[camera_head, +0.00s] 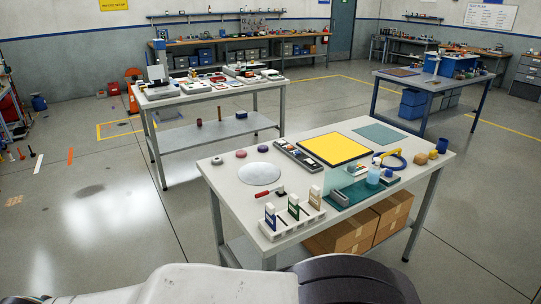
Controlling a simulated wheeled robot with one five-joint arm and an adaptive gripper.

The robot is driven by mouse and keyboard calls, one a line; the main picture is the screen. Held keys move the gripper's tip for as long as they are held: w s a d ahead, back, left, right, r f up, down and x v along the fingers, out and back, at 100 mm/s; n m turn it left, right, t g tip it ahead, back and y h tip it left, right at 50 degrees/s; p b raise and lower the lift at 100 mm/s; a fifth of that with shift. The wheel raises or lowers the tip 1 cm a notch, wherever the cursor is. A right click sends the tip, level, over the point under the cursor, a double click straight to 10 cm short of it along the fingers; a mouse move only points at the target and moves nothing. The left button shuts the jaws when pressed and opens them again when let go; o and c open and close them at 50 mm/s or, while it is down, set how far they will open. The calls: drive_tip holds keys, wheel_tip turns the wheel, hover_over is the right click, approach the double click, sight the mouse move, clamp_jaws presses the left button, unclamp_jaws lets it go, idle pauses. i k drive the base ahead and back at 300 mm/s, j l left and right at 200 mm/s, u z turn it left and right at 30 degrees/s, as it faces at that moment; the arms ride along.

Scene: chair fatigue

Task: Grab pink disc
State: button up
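A small pinkish disc (240,154) lies near the far left edge of the nearest table (225,185), in a loose row of small round pieces. A dark grey one (217,160) is to its left and a dark reddish one (268,154) to its right. They are small in the picture, so their exact colours are hard to tell. Light and dark parts of my own body fill the bottom edge of the view. My gripper's fingers are not in view, and nothing visible touches the disc.
On the nearest table are a silver round plate (259,172), a yellow panel (334,148), a red-handled tool (268,192) and a white rack (292,222). Cardboard boxes (347,232) sit below. A second table (205,98) stands behind. Open floor lies to the left.

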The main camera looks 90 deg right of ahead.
sight(241, 153)
drive_tip(key=i+l+z, duration=0.25)
drive_tip(key=z, duration=0.15)
drive_tip(key=i+z, duration=0.8)
drive_tip(key=i+j+z, duration=0.1)
drive_tip(key=i+z, duration=0.3)
drive_tip(key=i+l+z, duration=0.1)
drive_tip(key=i+z, duration=0.25)
drive_tip(key=i, duration=0.4)
drive_tip(key=i+j+z, duration=0.1)
drive_tip(key=i+z, duration=0.2)
drive_tip(key=i, duration=0.45)
drive_tip(key=i+l+u, duration=0.25)
drive_tip(key=i+l, duration=0.3)
drive_tip(key=l, duration=0.15)
